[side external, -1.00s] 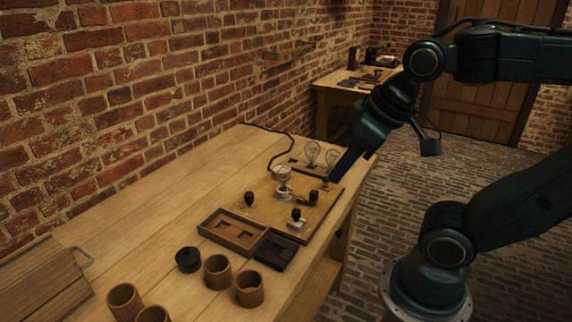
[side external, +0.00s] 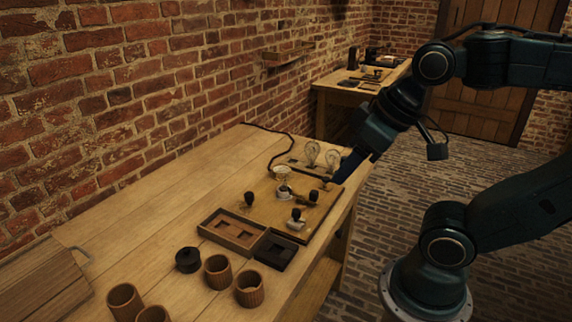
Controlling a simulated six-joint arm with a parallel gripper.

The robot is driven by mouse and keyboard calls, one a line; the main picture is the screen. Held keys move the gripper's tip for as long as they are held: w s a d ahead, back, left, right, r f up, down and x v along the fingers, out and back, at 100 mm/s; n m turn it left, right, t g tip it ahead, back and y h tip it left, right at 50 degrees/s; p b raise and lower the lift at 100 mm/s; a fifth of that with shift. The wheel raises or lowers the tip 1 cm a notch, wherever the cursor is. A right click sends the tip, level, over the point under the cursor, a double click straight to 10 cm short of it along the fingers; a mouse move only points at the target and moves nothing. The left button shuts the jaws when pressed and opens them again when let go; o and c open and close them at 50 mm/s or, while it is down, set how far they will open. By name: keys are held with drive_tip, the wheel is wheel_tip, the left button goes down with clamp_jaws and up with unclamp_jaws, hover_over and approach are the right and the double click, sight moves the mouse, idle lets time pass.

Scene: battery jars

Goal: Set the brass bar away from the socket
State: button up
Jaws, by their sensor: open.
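A wooden board (side external: 262,207) on the bench carries a pale round socket-like fitting (side external: 284,192) with a glassy or dial-like top. A black knob (side external: 313,196) stands right of it, close to my gripper. A small brassy piece (side external: 327,186) shows at the board's right edge, just below my gripper tips; I cannot tell whether it is the brass bar. My gripper (side external: 341,178) is open, low over the board's back right corner. Its fingertips are dark and small, and contact cannot be made out.
Two glass bulbs (side external: 322,156) stand on a strip behind the board, close to my gripper. More black knobs (side external: 249,199) stand on the board. A wooden tray (side external: 232,233), a dark tray (side external: 274,250) and wooden cups (side external: 249,290) are in front.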

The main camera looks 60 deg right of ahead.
drive_tip(key=shift+c, duration=0.2)
drive_tip(key=g, duration=0.6)
hover_over(314, 191)
wheel_tip(314, 191, down, 13)
drive_tip(key=shift+r, duration=0.2)
drive_tip(key=shift+f, duration=0.15)
wheel_tip(314, 191, down, 14)
drive_tip(key=shift+s+r, duration=0.1)
drive_tip(key=shift+r, duration=0.15)
clamp_jaws()
